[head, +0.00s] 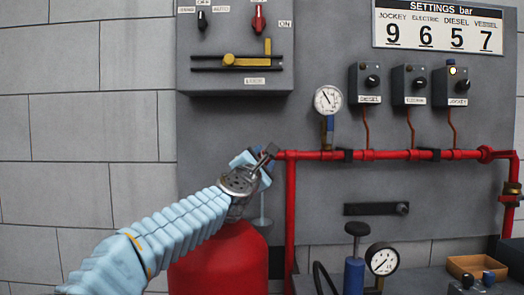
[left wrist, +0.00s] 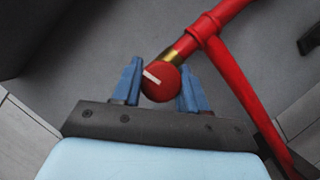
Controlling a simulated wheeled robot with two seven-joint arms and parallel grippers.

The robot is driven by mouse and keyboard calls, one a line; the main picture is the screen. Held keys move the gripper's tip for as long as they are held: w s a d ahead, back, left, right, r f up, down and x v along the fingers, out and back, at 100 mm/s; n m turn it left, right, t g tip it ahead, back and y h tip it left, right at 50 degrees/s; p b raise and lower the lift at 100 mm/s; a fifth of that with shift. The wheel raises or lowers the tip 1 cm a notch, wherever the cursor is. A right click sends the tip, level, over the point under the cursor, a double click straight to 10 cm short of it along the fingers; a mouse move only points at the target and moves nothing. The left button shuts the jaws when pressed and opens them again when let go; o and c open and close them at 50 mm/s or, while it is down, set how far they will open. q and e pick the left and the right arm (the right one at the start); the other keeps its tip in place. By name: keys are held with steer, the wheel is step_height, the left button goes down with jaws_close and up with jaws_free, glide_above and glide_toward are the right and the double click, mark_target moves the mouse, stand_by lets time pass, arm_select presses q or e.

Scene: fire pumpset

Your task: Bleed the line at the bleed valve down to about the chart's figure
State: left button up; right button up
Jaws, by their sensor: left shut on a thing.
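The bleed valve has a round red knob (left wrist: 160,84) with a white mark, on a brass stem at the end of the red pipe (left wrist: 232,10). My left gripper (left wrist: 160,88) is shut on the knob, a blue finger on each side. In the head view my left gripper (head: 262,162) is at the pipe's left end and hides the knob. The line gauge (head: 328,99) stands above the pipe; its dark needle points to the upper left, and its figures are too small to read. The settings chart (head: 440,26) reads jockey 9, electric 6, diesel 5, vessel 7.
Three switch boxes, diesel (head: 370,83), electric (head: 411,84) and jockey (head: 451,82), hang above the pipe; the jockey box has a lit lamp. A red vessel (head: 222,265) stands below my arm. A hand pump (head: 355,265) and second gauge (head: 382,259) stand low right.

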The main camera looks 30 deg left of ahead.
arm_select(q)
steer(key=shift+m+g+h+p, duration=0.4)
steer(key=shift+m+h+p, duration=0.2)
steer(key=shift+m+p, duration=0.8)
steer(key=o, duration=1)
steer(key=shift+o, duration=0.2)
steer(key=b+v, duration=0.1)
steer(key=v, duration=1.2)
steer(key=shift+s+f, duration=0.15)
steer(key=shift+s, duration=0.25)
